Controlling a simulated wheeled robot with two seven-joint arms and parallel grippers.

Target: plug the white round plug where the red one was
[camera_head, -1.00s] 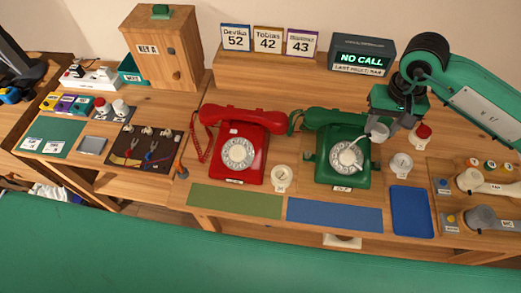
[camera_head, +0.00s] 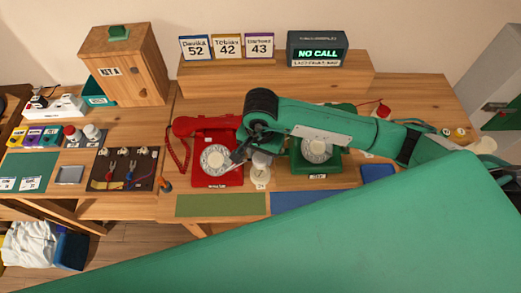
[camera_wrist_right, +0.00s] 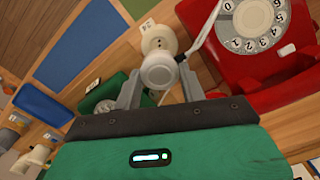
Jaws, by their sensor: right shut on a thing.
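My right gripper (camera_wrist_right: 158,85) is shut on the white round plug (camera_wrist_right: 158,71), which also shows in the head view (camera_head: 262,159). A thin white stalk runs from the plug's side toward the red phone (camera_head: 213,150). A white round socket (camera_head: 260,177) stands between the red phone and the green phone (camera_head: 316,158). In the wrist view that socket (camera_wrist_right: 158,36) lies just beyond the plug; I cannot tell whether they touch. The red plug (camera_head: 383,110) sits at the back right, behind my right arm. My left gripper is not in view.
Green (camera_head: 221,205) and blue (camera_head: 305,200) mats lie along the front edge. A display reading "NO CALL" (camera_head: 317,54) and number cards (camera_head: 227,46) stand on the rear shelf. A wooden box (camera_head: 125,66) and a tool mat (camera_head: 124,169) are at left.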

